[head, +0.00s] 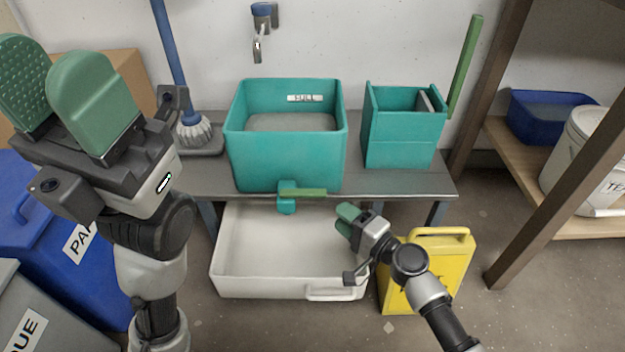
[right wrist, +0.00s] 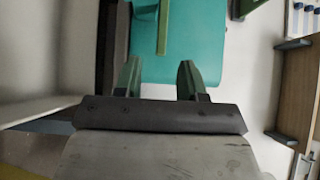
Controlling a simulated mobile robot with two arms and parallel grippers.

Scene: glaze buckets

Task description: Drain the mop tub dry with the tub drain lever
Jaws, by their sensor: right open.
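The teal mop tub (head: 285,158) stands on the grey bench and holds grey liquid (head: 290,122), its surface below a FULL label on the inner wall. Low on the tub's front is a teal outlet (head: 286,205) with a green drain lever (head: 305,192) lying sideways, pointing right. My right gripper (head: 347,220) is open and empty, below and to the right of the lever, apart from it. In the right wrist view, the lever (right wrist: 162,30) shows beyond and between the open fingers (right wrist: 160,80). My left gripper (head: 62,90) is raised at the left, open and empty.
A pale basin (head: 232,279) sits on the floor under the outlet. A yellow container (head: 425,291) stands right of it. A smaller teal bin (head: 403,150) and a mop (head: 192,128) flank the tub.

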